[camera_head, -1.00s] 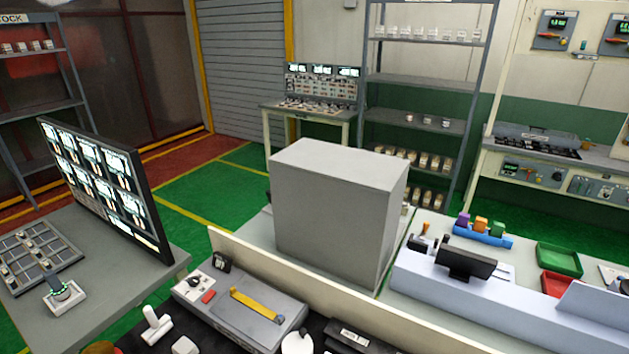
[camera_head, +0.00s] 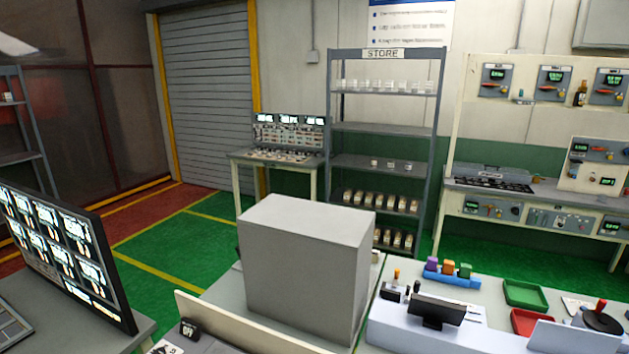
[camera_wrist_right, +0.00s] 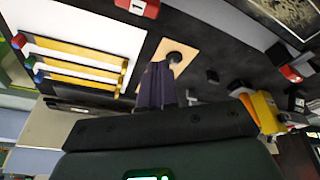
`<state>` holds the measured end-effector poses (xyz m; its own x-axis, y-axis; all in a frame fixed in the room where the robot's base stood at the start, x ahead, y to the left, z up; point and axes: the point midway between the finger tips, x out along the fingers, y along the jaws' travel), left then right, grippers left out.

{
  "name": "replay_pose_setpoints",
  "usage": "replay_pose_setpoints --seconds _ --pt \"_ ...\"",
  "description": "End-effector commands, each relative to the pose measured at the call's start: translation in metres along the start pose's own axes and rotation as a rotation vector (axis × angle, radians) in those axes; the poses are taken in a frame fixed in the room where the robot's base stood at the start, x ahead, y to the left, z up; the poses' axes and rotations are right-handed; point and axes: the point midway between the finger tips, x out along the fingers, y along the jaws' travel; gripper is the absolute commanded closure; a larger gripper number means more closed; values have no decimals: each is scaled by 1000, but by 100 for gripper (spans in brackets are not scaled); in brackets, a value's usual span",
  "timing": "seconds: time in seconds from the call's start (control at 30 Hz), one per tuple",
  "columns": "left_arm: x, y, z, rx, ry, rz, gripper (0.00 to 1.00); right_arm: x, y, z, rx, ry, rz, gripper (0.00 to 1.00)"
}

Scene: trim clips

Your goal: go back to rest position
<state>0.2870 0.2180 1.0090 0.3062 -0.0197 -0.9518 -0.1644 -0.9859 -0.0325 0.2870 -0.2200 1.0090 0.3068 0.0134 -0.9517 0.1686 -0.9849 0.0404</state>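My right gripper (camera_wrist_right: 160,88) shows in the right wrist view as dark, narrow parts beyond a wide black bar. Its fingertips are not clear, so I cannot tell whether it is open or shut, and I make out nothing held in it. Several yellow strips (camera_wrist_right: 80,68) with coloured ends lie side by side on a white panel at the upper left of that view. A tan plate with a dark round knob (camera_wrist_right: 175,57) lies beyond the gripper. Neither gripper shows in the head view, and my left gripper is in no current view.
In the head view a large grey box (camera_head: 305,265) stands in the middle behind a low pale partition (camera_head: 215,325). A monitor (camera_head: 65,250) is at the left. Green (camera_head: 525,295) and red trays sit at the right. A store shelf (camera_head: 385,130) stands behind; green floor lies clear at left.

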Motion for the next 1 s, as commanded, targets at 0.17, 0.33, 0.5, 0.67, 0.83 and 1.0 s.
replay_pose_setpoints --seconds 0.17,0.33,0.5,0.67,0.83,1.0 --pt "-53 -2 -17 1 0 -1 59 -53 1 -17 2 1 -3 100" --pt "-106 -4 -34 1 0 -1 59 -106 3 -34 4 1 -4 100" --pt "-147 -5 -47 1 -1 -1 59 -148 4 -48 7 3 -7 100" --pt "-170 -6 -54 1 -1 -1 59 -171 4 -56 9 3 -9 100" --pt "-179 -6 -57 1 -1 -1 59 -180 5 -58 9 3 -9 100" --pt "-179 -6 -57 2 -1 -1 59 -179 5 -58 9 0 -9 100"
